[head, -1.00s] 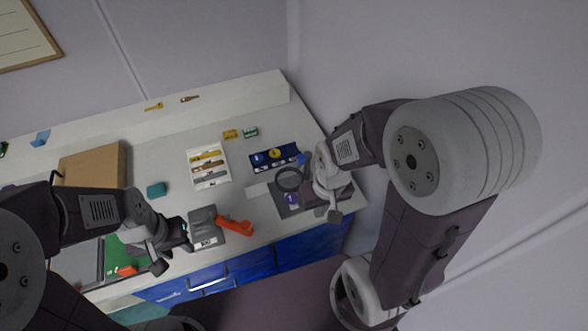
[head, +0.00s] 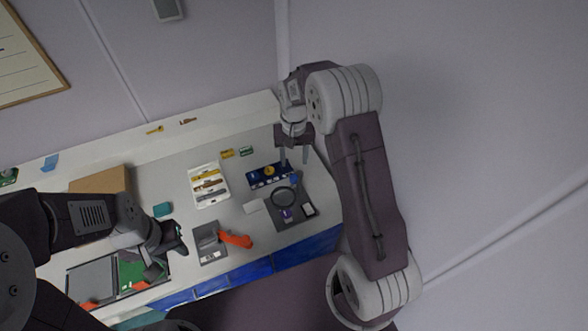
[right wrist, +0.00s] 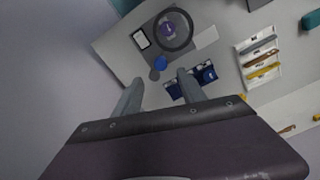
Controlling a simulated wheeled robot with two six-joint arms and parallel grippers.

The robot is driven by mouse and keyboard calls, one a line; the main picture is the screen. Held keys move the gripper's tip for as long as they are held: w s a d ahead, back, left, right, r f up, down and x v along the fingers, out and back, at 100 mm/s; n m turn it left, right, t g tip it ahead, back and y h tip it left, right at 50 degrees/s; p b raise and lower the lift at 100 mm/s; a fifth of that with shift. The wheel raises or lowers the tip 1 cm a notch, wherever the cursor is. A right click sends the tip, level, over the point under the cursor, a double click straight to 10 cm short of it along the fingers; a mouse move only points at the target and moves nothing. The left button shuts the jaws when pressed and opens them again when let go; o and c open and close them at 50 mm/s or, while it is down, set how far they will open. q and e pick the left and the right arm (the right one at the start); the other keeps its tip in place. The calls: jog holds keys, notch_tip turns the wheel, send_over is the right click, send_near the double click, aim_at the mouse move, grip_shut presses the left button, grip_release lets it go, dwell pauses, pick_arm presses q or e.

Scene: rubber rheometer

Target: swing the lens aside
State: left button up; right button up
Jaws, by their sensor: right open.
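The lens (head: 284,197), a round dark-rimmed magnifier, sits over a grey mat (head: 302,219) at the right end of the bench. A purple item (head: 287,214) lies at its near edge; in the right wrist view the lens (right wrist: 174,30) is over a purple item. A blue knob-like piece (right wrist: 159,63) is beside the lens rim. My right gripper (head: 294,161) is open and empty, above the bench behind the lens and apart from it. Its open fingers also show in the right wrist view (right wrist: 160,88). My left gripper (head: 178,246) is at the left of the grey device; its jaws are unclear.
A dark blue tray (head: 257,183) lies behind the lens. A white-and-black item (head: 309,210) is on the mat. A white rack of coloured strips (head: 212,199) and a grey device with an orange handle (head: 236,239) stand further left. A white card (head: 253,206) lies between.

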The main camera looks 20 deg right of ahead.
aim_at(294, 176)
notch_tip(294, 176, down, 8)
jog(key=p, duration=0.2)
jog(key=shift+w+f+p, duration=0.15)
jog(key=shift+f+p, duration=0.1)
jog(key=shift+p, duration=0.15)
jog(key=shift+f, duration=0.15)
grip_shut()
dwell(0.9)
